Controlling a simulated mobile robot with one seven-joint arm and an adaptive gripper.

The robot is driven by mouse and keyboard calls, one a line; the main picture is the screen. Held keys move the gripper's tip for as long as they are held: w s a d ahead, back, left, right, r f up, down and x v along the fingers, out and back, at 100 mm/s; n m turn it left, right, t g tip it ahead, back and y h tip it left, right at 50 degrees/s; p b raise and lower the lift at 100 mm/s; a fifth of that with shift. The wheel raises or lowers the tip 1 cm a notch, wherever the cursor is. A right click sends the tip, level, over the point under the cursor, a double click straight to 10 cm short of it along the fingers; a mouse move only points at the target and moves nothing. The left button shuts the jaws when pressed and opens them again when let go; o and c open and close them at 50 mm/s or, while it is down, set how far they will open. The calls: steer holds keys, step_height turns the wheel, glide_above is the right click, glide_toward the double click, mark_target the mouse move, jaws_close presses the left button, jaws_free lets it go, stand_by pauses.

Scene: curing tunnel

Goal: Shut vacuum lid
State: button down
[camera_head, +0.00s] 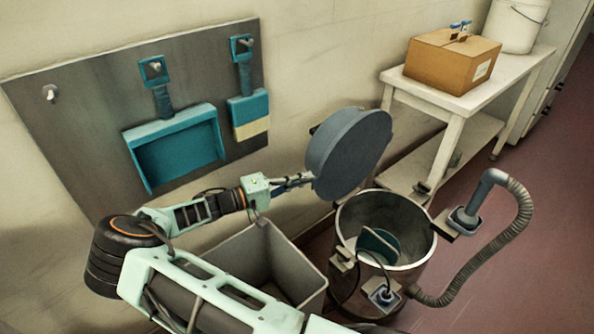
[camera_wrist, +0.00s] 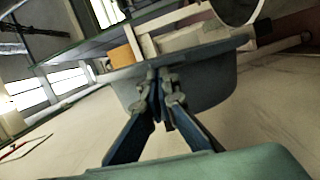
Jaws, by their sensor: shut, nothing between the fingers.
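The vacuum lid (camera_head: 350,155) is a round grey-blue disc. It stands raised and tilted above the back left rim of the open metal vacuum drum (camera_head: 420,262). A teal round part (camera_head: 380,245) shows inside the drum. My gripper (camera_head: 309,178) is at the lid's left side, with its tips partly hidden by the lid. In the wrist view my blue fingers (camera_wrist: 159,80) are together and empty, in front of the lid's grey-blue side (camera_wrist: 207,88). I cannot tell whether they touch it.
A grey open bin (camera_head: 262,250) stands left of the drum, under my arm. A ribbed hose (camera_head: 524,225) loops at the drum's right. A white table (camera_head: 468,92) with a cardboard box (camera_head: 445,62) stands behind. A tool board (camera_head: 90,90) hangs on the wall.

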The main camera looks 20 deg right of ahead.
steer(key=s+d+f+m+y+b, duration=0.1)
steer(key=s+d+f+m, duration=0.1)
steer(key=s, duration=0.3)
steer(key=s+d+f+m+t+y, duration=0.1)
steer(key=s+d+f+m, duration=0.1)
steer(key=s+f+m, duration=0.2)
steer(key=s+d+f+m+t+b, duration=0.1)
steer(key=s+d+f+m, duration=0.1)
steer(key=s+f+m, duration=0.2)
steer(key=shift+s+d+m+y+b, duration=0.15)
steer(key=shift+s+m+y, duration=0.05)
steer(key=shift+s, duration=0.6)
steer(key=shift+s+d+m+y+b, duration=0.15)
steer(key=shift+s+m+y, duration=0.05)
steer(key=shift+s, duration=0.55)
steer(key=shift+s+d+f+b, duration=0.1)
steer(key=shift+s+f+b, duration=0.15)
steer(key=shift+f, duration=0.2)
steer(key=shift+s+d+f+b, duration=0.1)
steer(key=shift+s+f+b, duration=0.1)
steer(key=shift+f, duration=0.2)
